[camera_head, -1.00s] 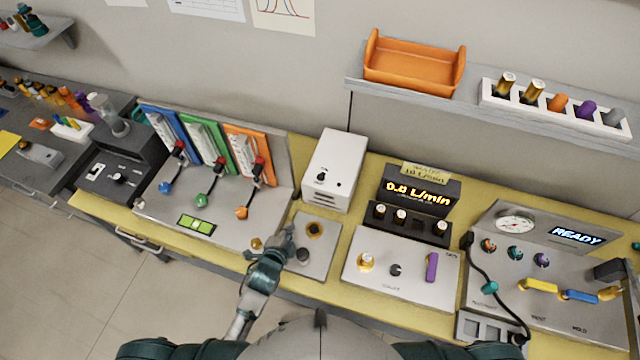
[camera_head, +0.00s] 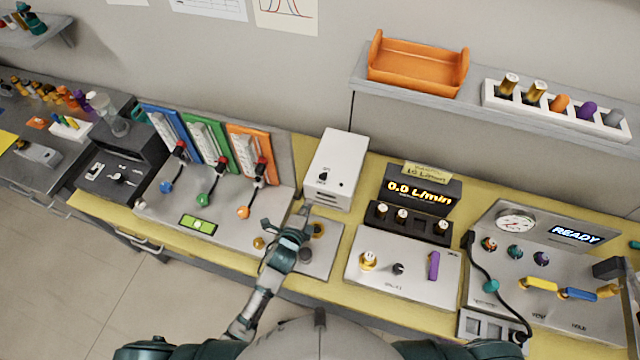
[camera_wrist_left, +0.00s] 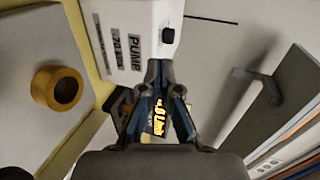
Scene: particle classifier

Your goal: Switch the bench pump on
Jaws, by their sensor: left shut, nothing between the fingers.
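The bench pump is a white box (camera_head: 343,160) at the back of the yellow bench, with a small black switch knob (camera_head: 323,176) on its face. It also shows in the left wrist view as a white box (camera_wrist_left: 125,45) lettered PUMP, with its black knob (camera_wrist_left: 168,36). My left gripper (camera_head: 304,212) is shut and empty, just in front of the pump's lower left. In the left wrist view my left gripper (camera_wrist_left: 165,72) is below the knob and appears apart from it. My right gripper is out of view.
A flow display (camera_head: 420,190) reading 0.0 L/min stands right of the pump. A grey plate (camera_head: 318,262) with a brass ring (camera_head: 318,229) lies under my left gripper. Colored binders (camera_head: 250,152) stand left, and a panel reading READY (camera_head: 576,236) stands right.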

